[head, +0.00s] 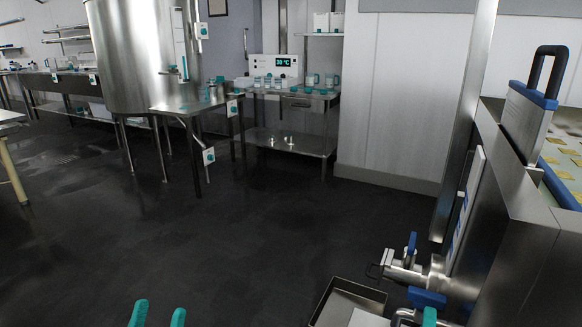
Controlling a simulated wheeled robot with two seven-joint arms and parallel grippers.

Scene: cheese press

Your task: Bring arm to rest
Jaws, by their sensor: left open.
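My left gripper (158,315) shows at the bottom edge of the head view, left of centre. Only its two teal fingertips are in the picture. They stand apart with bare dark floor between and beyond them, so it is open and empty. The rest of the gripper and its arm are below the picture.
A steel machine (538,255) with a blue-handled valve (408,262) fills the right side, a steel tray (345,303) below it. A large steel vat (130,55) and steel tables (190,105) stand farther back. The dark floor (230,235) ahead is clear.

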